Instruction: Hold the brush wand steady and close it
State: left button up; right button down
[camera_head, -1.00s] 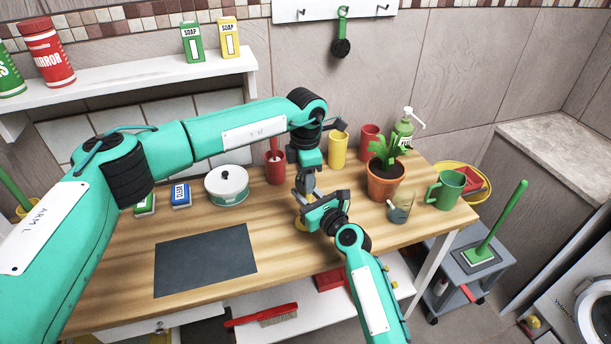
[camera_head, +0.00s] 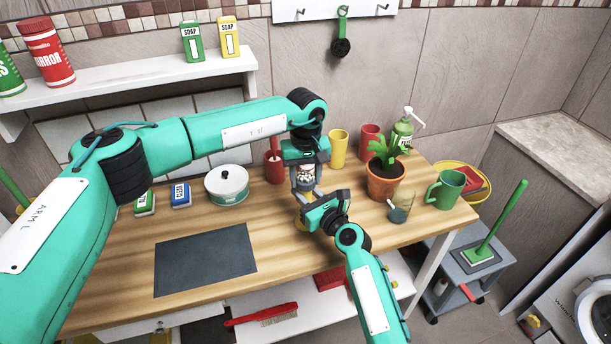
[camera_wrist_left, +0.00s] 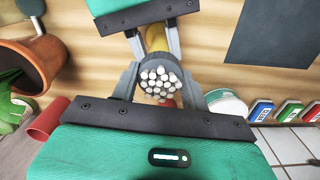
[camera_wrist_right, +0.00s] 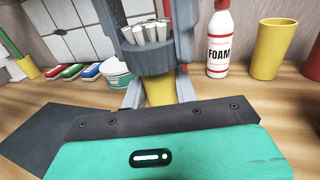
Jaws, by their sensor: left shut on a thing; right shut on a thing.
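The brush wand shows in the left wrist view as a grey round collar (camera_wrist_left: 134,86) packed with several white bristles, with a yellow body (camera_wrist_left: 157,38) beyond it. In the right wrist view the yellow body (camera_wrist_right: 160,92) stands below the collar, roughly upright. My left gripper (camera_head: 305,183) comes from above and is shut on the grey collar. My right gripper (camera_head: 316,207) comes from the front and is shut on the yellow body. In the head view the grippers hide most of the wand. Whether collar and body meet tightly cannot be told.
A potted plant (camera_head: 386,183), a jar (camera_head: 400,205) and a green mug (camera_head: 446,190) stand to the right. A red cup (camera_head: 275,168), a yellow cup (camera_head: 338,150) and a white-red bottle (camera_wrist_right: 219,45) stand behind. A dark mat (camera_head: 205,262) lies front left on bare wood.

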pick_arm(q)
jog(key=m, duration=0.5)
jog(key=shift+w, duration=0.1)
jog(key=m, duration=0.4)
jog(key=o, duration=1.1)
jog(key=shift+r, duration=2.25)
